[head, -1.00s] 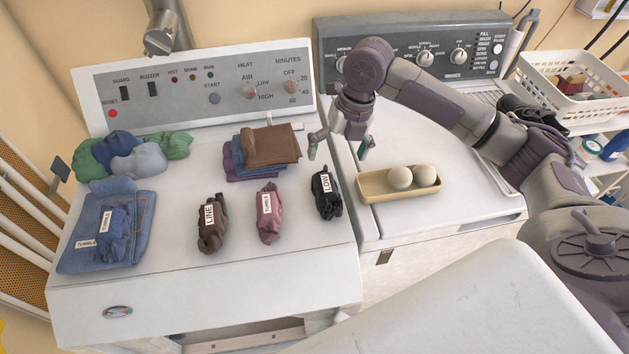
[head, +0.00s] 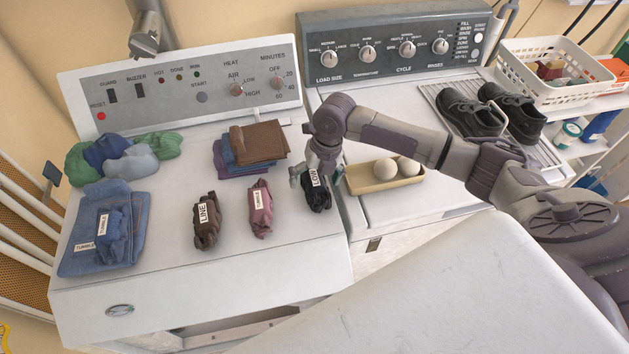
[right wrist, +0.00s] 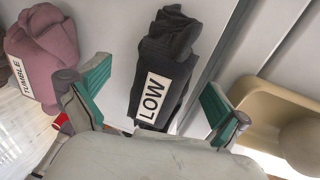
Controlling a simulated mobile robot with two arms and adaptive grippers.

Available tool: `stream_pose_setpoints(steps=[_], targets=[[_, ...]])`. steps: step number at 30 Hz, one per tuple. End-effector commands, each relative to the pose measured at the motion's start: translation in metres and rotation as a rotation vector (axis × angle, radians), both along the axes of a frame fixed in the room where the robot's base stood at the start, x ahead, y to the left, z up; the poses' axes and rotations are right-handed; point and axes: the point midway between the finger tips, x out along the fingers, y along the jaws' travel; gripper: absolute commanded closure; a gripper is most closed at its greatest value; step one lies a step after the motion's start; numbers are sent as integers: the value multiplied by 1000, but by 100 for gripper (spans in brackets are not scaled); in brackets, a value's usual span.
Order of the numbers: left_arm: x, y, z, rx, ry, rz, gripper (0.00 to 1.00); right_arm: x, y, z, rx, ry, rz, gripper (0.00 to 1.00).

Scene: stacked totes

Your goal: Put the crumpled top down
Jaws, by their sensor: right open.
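Several crumpled, labelled garments lie on the white dryer top. The black one (head: 316,196), labelled LOW, is nearest the dryer's right edge. My right gripper (head: 317,178) is open just above it, its green-padded fingers on either side; I cannot tell if they touch it. In the right wrist view the black garment (right wrist: 168,55) lies between the spread fingers (right wrist: 150,103). A mauve garment (head: 260,208) labelled TUMBLE and a dark brown one (head: 207,220) labelled LINE lie to its left. A blue one (head: 113,238) labelled TUMBLE rests on folded denim (head: 75,262). My left gripper is not in view.
A folded stack (head: 262,146) with brown cloth on top stands behind the garments. Green and blue crumpled cloths (head: 135,162) lie at back left. Right of the gap, a tan tray (head: 370,184) holds two pale balls. Black shoes (head: 470,112) and a white basket (head: 570,92) are beyond.

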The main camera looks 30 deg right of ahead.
Motion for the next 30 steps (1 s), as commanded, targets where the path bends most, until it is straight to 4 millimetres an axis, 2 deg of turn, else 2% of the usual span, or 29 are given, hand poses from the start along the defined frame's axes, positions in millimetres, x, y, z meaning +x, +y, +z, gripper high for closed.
stream_pose_setpoints(steps=[2, 3, 15, 24, 30], targets=[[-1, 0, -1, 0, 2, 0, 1, 0, 0, 0, 0, 0, 0, 0], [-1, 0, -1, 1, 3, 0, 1, 0, 0, 0, 0, 0, 0, 3], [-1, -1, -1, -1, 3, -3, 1, 0, 0, 0, -1, 0, -1, 70], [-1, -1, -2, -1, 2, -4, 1, 1, 0, 3, 0, -1, -1, 70], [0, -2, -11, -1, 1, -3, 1, 1, -1, 20, -1, -4, 0, 70]])
